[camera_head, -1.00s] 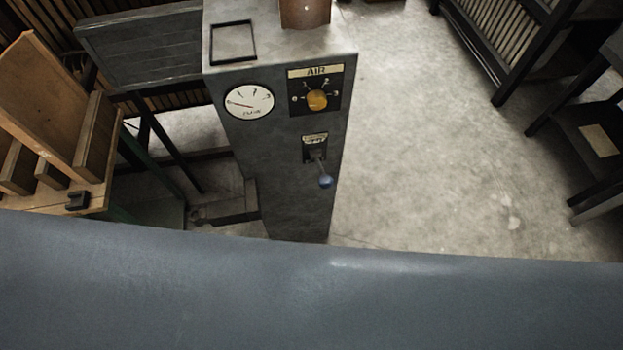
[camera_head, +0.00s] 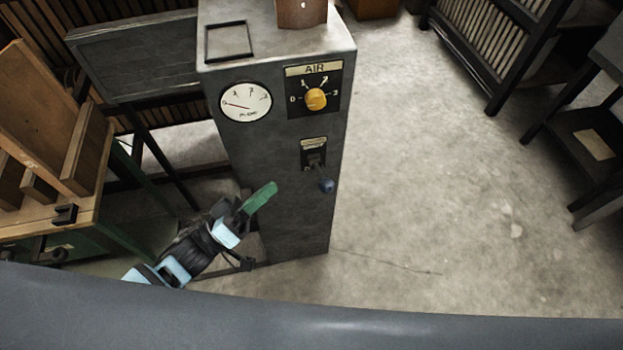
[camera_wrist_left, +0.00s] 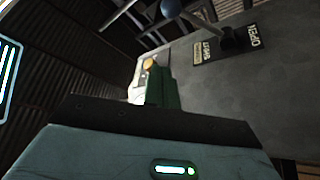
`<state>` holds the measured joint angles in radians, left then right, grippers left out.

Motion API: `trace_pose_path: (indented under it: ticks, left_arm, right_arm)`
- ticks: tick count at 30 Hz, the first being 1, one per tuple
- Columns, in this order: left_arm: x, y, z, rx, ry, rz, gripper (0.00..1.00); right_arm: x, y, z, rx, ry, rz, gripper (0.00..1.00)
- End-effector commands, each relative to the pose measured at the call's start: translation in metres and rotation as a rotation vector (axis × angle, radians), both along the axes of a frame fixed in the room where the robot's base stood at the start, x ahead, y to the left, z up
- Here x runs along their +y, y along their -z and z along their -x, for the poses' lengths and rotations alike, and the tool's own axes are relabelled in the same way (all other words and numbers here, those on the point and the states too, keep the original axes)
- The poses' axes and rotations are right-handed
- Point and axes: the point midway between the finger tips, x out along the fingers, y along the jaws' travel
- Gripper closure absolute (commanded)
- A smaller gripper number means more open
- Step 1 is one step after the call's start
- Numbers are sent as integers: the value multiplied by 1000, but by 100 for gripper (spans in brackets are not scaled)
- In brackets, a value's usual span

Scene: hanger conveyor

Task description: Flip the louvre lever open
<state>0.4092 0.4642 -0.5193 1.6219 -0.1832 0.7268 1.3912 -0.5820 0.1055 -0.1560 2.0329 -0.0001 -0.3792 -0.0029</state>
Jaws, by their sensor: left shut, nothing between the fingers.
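The louvre lever (camera_head: 327,185) has a blue ball knob and sticks out from a small labelled plate (camera_head: 313,150) on the front of the grey cabinet. In the head view its knob hangs below and right of the plate. The left wrist view shows the blue knob (camera_wrist_left: 171,8) at the top edge and the plate with the word OPEN (camera_wrist_left: 249,38). My left gripper (camera_head: 264,192) has green fingers, shut and empty, left of the lever and apart from it. The fingers also show in the left wrist view (camera_wrist_left: 162,88). My right gripper is not in view.
The grey cabinet (camera_head: 285,215) carries a round gauge (camera_head: 246,102) and a yellow AIR knob (camera_head: 316,99) above the lever. A wooden rack on a green-legged bench (camera_head: 50,215) stands at left. Open concrete floor (camera_head: 420,150) lies to the right.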

Motion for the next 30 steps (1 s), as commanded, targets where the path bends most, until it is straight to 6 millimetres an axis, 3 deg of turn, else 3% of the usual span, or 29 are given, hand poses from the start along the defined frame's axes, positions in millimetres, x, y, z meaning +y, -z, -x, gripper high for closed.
trace_pose_path:
  ticks: [11,27,30]
  left_arm:
    - [-6,-4,-6,-1,-3,1,100]
    - [-74,-42,-60,-4,-3,2,100]
    - [-79,-24,-49,7,-4,0,100]
  right_arm:
    - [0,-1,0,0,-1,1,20]
    - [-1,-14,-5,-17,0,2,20]
    - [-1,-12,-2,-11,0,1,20]
